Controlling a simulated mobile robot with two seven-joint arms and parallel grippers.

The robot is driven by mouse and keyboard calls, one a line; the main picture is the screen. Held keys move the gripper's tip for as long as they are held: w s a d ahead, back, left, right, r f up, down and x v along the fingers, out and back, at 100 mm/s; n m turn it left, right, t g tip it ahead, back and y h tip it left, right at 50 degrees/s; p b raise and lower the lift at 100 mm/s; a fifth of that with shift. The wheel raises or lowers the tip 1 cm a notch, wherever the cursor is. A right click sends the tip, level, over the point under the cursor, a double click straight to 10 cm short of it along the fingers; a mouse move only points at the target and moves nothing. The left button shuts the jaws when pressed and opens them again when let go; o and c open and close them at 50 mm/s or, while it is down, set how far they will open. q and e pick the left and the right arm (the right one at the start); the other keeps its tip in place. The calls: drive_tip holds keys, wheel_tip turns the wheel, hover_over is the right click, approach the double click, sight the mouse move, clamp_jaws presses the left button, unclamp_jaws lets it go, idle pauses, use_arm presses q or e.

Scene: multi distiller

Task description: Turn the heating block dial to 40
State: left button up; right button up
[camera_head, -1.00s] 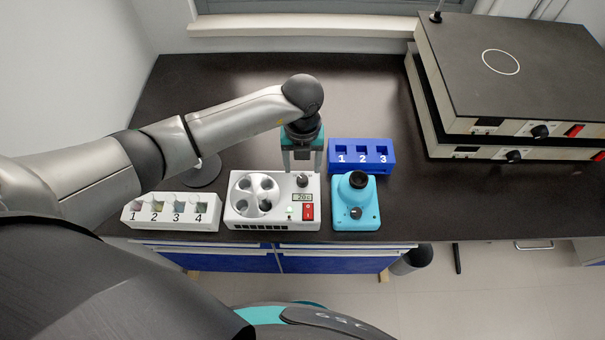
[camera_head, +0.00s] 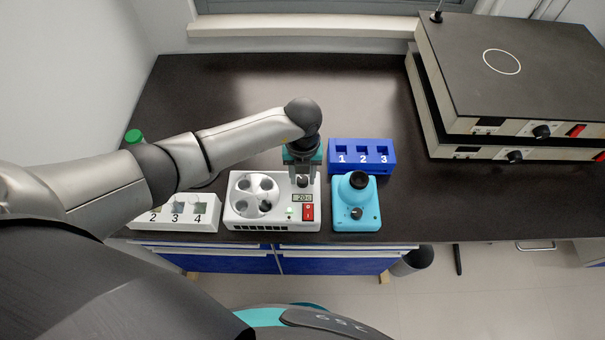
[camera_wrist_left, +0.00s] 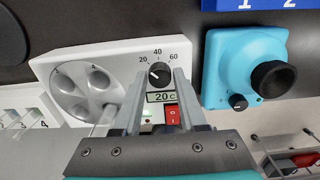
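The white heating block (camera_head: 240,215) stands on the dark bench, and it fills the upper left of the left wrist view (camera_wrist_left: 60,62). Its black dial (camera_wrist_left: 160,74) lies below the marks 20, 40 and 60, with its white pointer line toward 20. The display (camera_wrist_left: 161,97) reads 20 c. My left gripper (camera_head: 303,180) is over the dial in the head view. In the left wrist view its two fingers (camera_wrist_left: 160,78) are open, one on each side of the dial, with gaps visible. Whether the tips reach the dial's depth is unclear. My right gripper is not in view.
A turquoise device (camera_head: 344,208) with a black knob stands just right of the block. A blue numbered rack (camera_head: 361,165) is behind it, and a white numbered rack (camera_head: 193,225) is at the left. Stacked black-topped units (camera_head: 480,95) occupy the right.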

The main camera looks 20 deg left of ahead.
use_arm(q)
clamp_jaws()
drive_tip(key=shift+m, duration=0.3)
drive_tip(key=m+b, duration=0.1)
drive_tip(key=m, duration=0.2)
drive_tip(key=shift+m+b, duration=0.95)
drive_tip(key=shift+m, duration=1.55)
drive_tip(key=shift+o, duration=2.4)
unclamp_jaws()
